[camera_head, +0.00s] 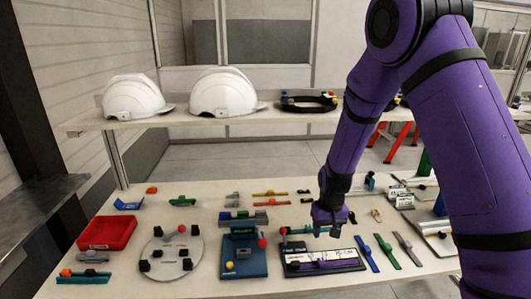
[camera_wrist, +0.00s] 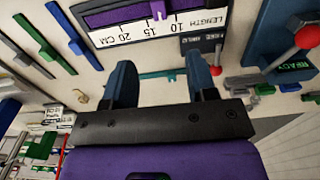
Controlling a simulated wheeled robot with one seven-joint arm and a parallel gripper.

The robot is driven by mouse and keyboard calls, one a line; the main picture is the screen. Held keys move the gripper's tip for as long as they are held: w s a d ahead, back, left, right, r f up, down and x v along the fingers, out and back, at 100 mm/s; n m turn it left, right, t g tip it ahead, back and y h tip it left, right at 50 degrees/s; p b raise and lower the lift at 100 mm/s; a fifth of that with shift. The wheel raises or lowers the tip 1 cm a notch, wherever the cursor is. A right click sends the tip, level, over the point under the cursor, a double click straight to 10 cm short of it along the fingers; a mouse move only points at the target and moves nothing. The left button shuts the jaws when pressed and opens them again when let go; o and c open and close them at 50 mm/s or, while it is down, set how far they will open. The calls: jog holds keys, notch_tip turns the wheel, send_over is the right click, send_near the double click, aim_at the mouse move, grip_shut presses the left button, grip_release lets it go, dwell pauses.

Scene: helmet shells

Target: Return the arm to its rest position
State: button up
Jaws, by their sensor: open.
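My purple arm (camera_head: 350,130) reaches down from the upper right in the head view. My gripper (camera_head: 322,230) hangs above the table, a little behind the black gauge board with a purple slider. In the wrist view my gripper (camera_wrist: 162,85) shows two blue-grey fingers, apart, with nothing held between them. A thin teal bar (camera_wrist: 163,75) lies beyond the fingers. The gauge board (camera_wrist: 150,25), marked LENGTH, lies near the fingertips; I cannot tell the exact height above it.
Two white helmet shells (camera_head: 137,97) (camera_head: 224,92) and a black ring (camera_head: 308,103) stand on the shelf (camera_head: 180,118). The table (camera_head: 205,215) holds a red tray (camera_head: 107,232), a round grey plate (camera_head: 165,262), a blue fixture (camera_head: 243,257) and several coloured strips (camera_head: 385,250).

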jog(key=s+d+r+t, duration=0.15)
jog(key=s+r, duration=0.35)
jog(key=r, duration=0.7)
jog(key=s+d+r+t, duration=0.15)
jog(key=s+r, duration=0.25)
jog(key=r, duration=0.8)
jog(key=s+d+r, duration=0.1)
jog(key=s+r, duration=0.2)
jog(key=s, duration=0.3)
jog(key=s+d+r+t, duration=0.1)
jog(key=s+r, duration=0.3)
jog(key=s, duration=0.3)
jog(key=s+d+r+t, duration=0.1)
jog(key=s+r, duration=0.3)
jog(key=s, duration=0.3)
jog(key=shift+d, duration=0.4)
jog(key=shift+c, duration=0.4)
